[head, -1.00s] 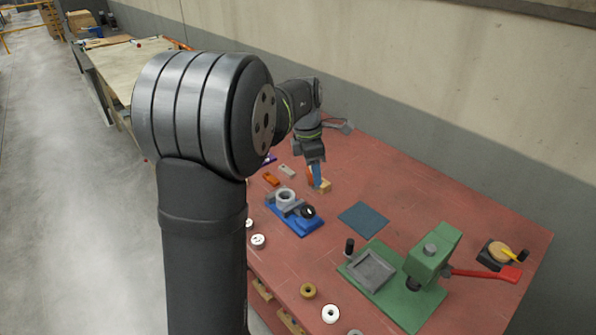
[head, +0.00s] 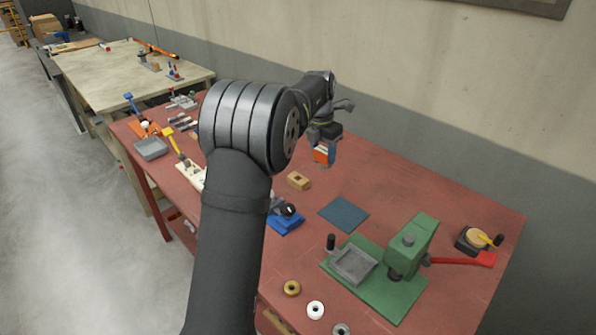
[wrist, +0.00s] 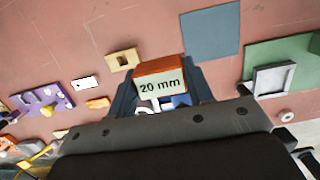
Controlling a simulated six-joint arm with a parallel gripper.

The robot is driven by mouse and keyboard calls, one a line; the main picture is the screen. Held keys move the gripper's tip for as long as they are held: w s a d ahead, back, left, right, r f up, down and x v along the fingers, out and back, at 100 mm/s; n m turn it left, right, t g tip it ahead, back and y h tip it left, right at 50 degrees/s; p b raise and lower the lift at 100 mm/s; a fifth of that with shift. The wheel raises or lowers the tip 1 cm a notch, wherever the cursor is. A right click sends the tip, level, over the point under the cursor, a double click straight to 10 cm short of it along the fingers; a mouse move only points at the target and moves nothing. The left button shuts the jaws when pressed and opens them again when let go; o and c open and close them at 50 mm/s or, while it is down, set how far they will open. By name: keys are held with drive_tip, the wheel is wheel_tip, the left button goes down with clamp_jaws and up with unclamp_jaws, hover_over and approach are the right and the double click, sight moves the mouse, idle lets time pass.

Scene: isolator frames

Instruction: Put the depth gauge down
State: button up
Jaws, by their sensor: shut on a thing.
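The depth gauge (wrist: 160,82) is a block with an orange top and a white face marked "20 mm" in the wrist view. It also shows in the head view (head: 321,154) as an orange and white patch. My gripper (head: 325,147) is shut on it, with blue-grey fingers on both sides, and holds it above the red table (head: 420,195). In the wrist view my gripper (wrist: 162,100) partly hides its lower part. A tan block with a hole (head: 299,181) sits on the table below, apart from the gauge; it also shows in the wrist view (wrist: 122,60).
A blue-grey mat (head: 343,214) lies bare on the table. A green press (head: 410,250) with a red lever and a grey tray (head: 353,265) stands at the front right. A purple fixture (wrist: 42,102) lies at left in the wrist view. Red table behind the mat is clear.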

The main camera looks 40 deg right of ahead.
drive_tip(key=shift+w+a+f, duration=0.15)
drive_tip(key=shift+w+f, duration=1.4)
drive_tip(key=shift+f, duration=0.05)
drive_tip(key=shift+w+a+f, duration=0.15)
drive_tip(key=shift+w+f, duration=1.4)
drive_tip(key=shift+w+a+f, duration=0.15)
drive_tip(key=shift+w+f, duration=1.4)
drive_tip(key=shift+f, duration=0.05)
drive_tip(key=shift+f, duration=0.4)
drive_tip(key=o, duration=1.2)
drive_tip(key=shift+c, duration=0.2)
wheel_tip(320, 180, up, 13)
drive_tip(key=a, duration=0.1)
drive_tip(key=shift+a+f, duration=0.15)
drive_tip(key=shift+a, duration=0.25)
